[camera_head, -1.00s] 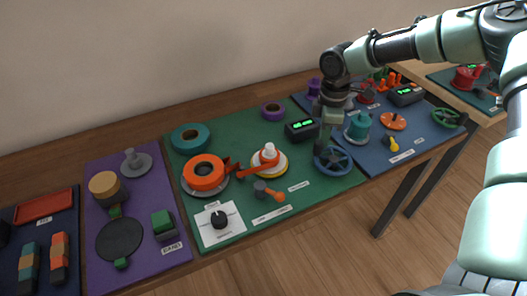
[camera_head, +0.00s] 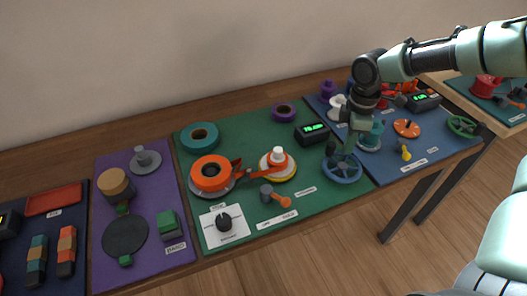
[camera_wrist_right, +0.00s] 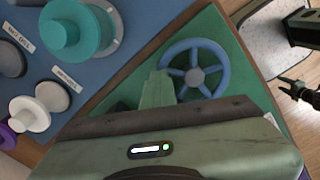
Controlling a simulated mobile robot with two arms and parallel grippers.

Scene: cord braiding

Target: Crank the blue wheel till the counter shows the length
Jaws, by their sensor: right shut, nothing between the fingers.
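The blue wheel (camera_head: 343,170) lies at the front right corner of the green mat, partly covered by my right gripper. It has a spoked rim, and it also shows in the right wrist view (camera_wrist_right: 207,87). My right gripper (camera_head: 349,152) is shut and empty, pointing down at the wheel. In the right wrist view its fingertips (camera_wrist_right: 158,80) overlap the left part of the rim; I cannot tell if they touch. The black counter (camera_head: 312,133) stands behind the wheel with lit green digits, too small to read surely.
On the green mat (camera_head: 300,200), left of the wheel, are an orange spool (camera_head: 210,173), a white-topped yellow disc (camera_head: 278,170), and an orange-handled part (camera_head: 275,196). A dial (camera_head: 224,222) stands at the front. A teal spool (camera_head: 371,137) stands close right of my gripper.

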